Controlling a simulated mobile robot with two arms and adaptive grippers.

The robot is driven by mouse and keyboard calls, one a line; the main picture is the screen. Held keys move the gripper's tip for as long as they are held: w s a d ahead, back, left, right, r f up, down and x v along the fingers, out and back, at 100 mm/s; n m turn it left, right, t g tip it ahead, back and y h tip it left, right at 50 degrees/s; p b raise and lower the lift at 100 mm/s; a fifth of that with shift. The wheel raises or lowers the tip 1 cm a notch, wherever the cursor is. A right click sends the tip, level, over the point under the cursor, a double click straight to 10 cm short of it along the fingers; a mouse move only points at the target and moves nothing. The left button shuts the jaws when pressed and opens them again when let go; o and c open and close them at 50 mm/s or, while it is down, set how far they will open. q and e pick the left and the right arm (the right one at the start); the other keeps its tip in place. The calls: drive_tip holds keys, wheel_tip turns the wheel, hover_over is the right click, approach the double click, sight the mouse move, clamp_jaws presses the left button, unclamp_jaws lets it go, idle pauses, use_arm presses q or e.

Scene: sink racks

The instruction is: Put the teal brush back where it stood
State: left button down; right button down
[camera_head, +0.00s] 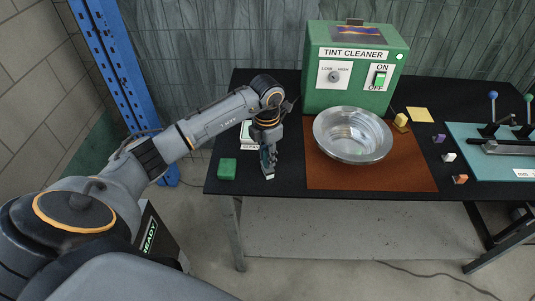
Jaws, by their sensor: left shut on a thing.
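My left gripper (268,165) points down over the left part of the black table (285,205), near its front edge. It is shut on a small teal thing, which looks like the teal brush (265,157). The fingers hide most of it, and I cannot tell whether its lower end touches the table. A pale card with green (247,141) lies just behind and left of the gripper, partly hidden by the arm. My right gripper is not in view.
A green block (227,169) lies left of the gripper. A metal bowl (352,157) sits on a brown mat (390,181) in front of the green TINT CLEANER machine (345,90). Several small coloured blocks and a teal board (495,170) are at the right.

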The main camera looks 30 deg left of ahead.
use_arm(q)
drive_tip(key=c, duration=1.5)
unclamp_jaws()
drive_tip(key=shift+f, duration=0.15)
drive_tip(key=shift+c, duration=0.2)
drive_tip(key=o, duration=0.4)
drive_tip(key=shift+o, duration=0.2)
drive_tip(key=shift+r, duration=0.3)
wheel_tip(320, 180, up, 11)
drive_tip(key=b, duration=0.3)
drive_tip(key=shift+r, duration=0.15)
drive_tip(key=shift+a+r, duration=0.1)
drive_tip(key=shift+r, duration=0.15)
